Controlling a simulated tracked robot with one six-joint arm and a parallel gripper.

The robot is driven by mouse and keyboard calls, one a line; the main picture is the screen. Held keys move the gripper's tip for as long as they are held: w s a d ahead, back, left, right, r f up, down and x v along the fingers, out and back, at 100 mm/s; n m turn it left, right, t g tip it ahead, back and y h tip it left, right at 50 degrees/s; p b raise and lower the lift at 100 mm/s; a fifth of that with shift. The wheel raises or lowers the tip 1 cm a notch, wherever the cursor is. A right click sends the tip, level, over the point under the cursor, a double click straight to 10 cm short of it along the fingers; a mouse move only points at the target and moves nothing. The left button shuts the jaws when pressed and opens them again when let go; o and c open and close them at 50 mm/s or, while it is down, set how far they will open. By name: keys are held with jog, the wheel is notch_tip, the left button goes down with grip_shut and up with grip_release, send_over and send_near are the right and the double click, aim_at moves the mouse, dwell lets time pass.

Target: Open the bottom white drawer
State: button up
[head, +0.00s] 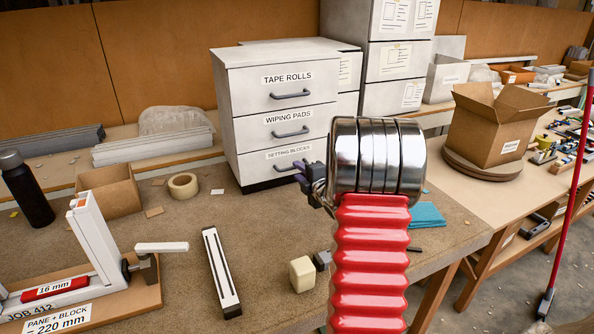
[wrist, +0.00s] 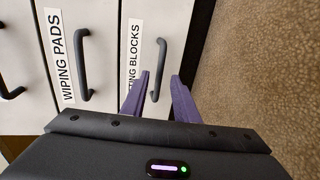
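The white drawer cabinet (head: 240,110) stands on the bench with three drawers, all shut. The bottom drawer, labelled SETTING BLOCKS (head: 262,167), has a dark bar handle (head: 284,168). My gripper (head: 303,172) is at the right end of this handle, partly hidden behind my arm. In the wrist view, the cabinet appears turned sideways. The open purple fingers (wrist: 159,80) lie on either side of the bottom handle (wrist: 160,58) in the picture, with nothing clamped. Whether the tips reach past the bar is hard to tell.
The WIPING PADS drawer (head: 290,124) and TAPE ROLLS drawer (head: 288,87) are above. A tape roll (head: 183,185), a slotted bar (head: 219,268) and a cream block (head: 302,273) lie on the bench. Bare benchtop (wrist: 255,90) lies before the cabinet.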

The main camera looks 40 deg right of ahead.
jog(key=shift+x, duration=1.4)
grip_shut()
jog(key=shift+s+f, duration=0.1)
jog(key=shift+s, duration=0.1)
